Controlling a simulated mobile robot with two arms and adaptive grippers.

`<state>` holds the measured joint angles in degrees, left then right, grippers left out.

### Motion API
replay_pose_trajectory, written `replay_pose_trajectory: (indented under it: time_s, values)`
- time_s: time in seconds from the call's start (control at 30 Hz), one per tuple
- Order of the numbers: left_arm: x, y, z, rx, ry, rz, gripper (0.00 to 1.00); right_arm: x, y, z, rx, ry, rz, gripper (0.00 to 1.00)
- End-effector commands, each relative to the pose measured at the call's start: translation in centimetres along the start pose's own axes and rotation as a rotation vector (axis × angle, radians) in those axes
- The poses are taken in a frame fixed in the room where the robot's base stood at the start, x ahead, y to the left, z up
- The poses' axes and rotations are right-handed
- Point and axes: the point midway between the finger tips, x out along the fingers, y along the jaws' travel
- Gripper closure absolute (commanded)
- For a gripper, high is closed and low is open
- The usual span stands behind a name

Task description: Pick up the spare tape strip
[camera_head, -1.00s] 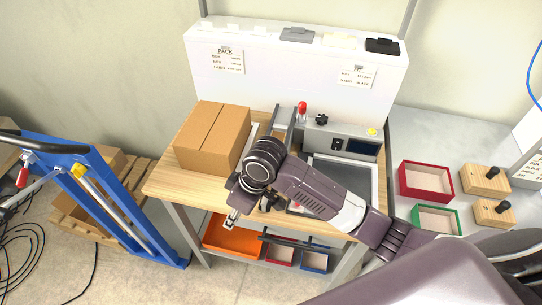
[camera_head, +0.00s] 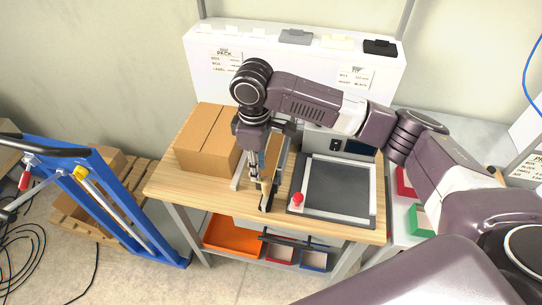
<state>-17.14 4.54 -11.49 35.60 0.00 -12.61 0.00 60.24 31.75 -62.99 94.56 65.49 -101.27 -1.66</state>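My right gripper (camera_head: 257,174) points down over the wooden workbench (camera_head: 215,200), beside the metal rails right of the cardboard box (camera_head: 207,138). Its fingers are small and overlap the rails, so I cannot tell whether they are open or shut. A small tan patch shows by the fingertips; I cannot tell whether it is the tape strip or bare wood. I cannot clearly make out the spare tape strip anywhere. My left gripper is out of view.
A dark panel in a pale frame (camera_head: 338,187) lies right of the rails, with a red knob (camera_head: 297,199) at its near left corner. A white board (camera_head: 300,62) stands behind. An orange bin (camera_head: 232,235) sits below. A blue trolley (camera_head: 110,205) stands left.

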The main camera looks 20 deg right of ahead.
Motion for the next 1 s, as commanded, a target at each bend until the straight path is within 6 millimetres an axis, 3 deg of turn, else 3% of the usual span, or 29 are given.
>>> replay_pose_trajectory:
  time_s: [0.13,0.33,0.57,0.77,1.0]
  values:
    - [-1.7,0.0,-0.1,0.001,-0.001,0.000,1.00,2.0,0.2,0.5,0.002,-0.005,-0.002,0.77]
    - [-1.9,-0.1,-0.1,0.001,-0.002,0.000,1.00,4.1,0.2,0.4,0.000,-0.001,0.001,0.77]
    - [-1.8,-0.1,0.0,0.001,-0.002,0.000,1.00,4.2,0.2,0.3,-0.001,0.000,0.002,0.78]
    - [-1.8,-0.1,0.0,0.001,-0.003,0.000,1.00,4.2,0.2,0.3,0.000,0.000,0.002,1.00]
    - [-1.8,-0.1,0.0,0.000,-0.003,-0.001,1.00,4.2,0.2,0.3,0.000,0.000,0.002,1.00]
